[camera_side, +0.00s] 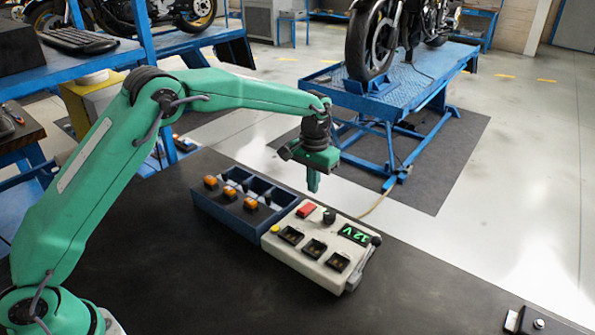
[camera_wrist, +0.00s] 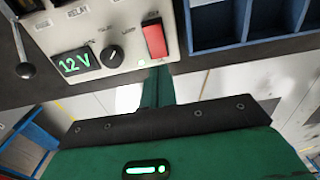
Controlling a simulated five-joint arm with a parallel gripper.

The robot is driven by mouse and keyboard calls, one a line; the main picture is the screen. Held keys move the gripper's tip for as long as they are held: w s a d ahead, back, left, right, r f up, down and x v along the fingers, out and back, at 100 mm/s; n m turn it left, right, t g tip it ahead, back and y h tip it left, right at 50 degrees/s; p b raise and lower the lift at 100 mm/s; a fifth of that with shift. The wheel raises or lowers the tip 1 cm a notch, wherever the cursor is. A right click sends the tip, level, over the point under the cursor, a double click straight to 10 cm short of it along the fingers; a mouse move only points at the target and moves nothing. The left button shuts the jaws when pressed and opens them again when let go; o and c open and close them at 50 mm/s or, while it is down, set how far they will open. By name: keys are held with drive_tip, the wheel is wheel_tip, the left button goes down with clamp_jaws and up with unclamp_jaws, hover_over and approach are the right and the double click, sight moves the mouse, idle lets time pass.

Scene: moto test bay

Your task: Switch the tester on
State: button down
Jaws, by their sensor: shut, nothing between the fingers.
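The tester (camera_side: 298,253) is a cream box on the dark bench, with a lit green 12 V display (camera_side: 355,234). Its red rocker switch (camera_side: 306,210) sits near the far edge, beside a black knob (camera_side: 329,216). The wrist view shows the red switch (camera_wrist: 155,38), knob (camera_wrist: 111,56) and display (camera_wrist: 75,62). My gripper (camera_side: 313,187) is shut and empty, pointing down above the tester's far edge, close to the switch. In the wrist view, its fingers (camera_wrist: 157,86) appear just below the switch, apart from it. Which side of the rocker is pressed cannot be told.
A blue compartment tray (camera_side: 225,215) with several orange-topped pieces stands left of the tester. A lever with a black ball (camera_side: 376,240) is on the tester's right side, and a cable leaves its back. A motorcycle lift (camera_side: 400,80) stands behind.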

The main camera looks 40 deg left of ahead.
sight(311, 203)
wheel_tip(311, 203, up, 3)
drive_tip(key=shift+r, duration=0.2)
idle(0.5)
drive_tip(key=s+a+r+t, duration=0.1)
drive_tip(key=s+a+r, duration=0.2)
drive_tip(key=s+r, duration=0.45)
drive_tip(key=s+a+r+t, duration=0.2)
drive_tip(key=s+a+r, duration=0.2)
drive_tip(key=s+r, duration=0.4)
drive_tip(key=s+a+f+t, duration=0.1)
drive_tip(key=s, duration=0.9)
drive_tip(key=s+a+f+t, duration=0.1)
drive_tip(key=s+a+f, duration=0.1)
drive_tip(key=s, duration=0.8)
drive_tip(key=shift+f+t, duration=0.15)
drive_tip(key=shift+t, duration=0.15)
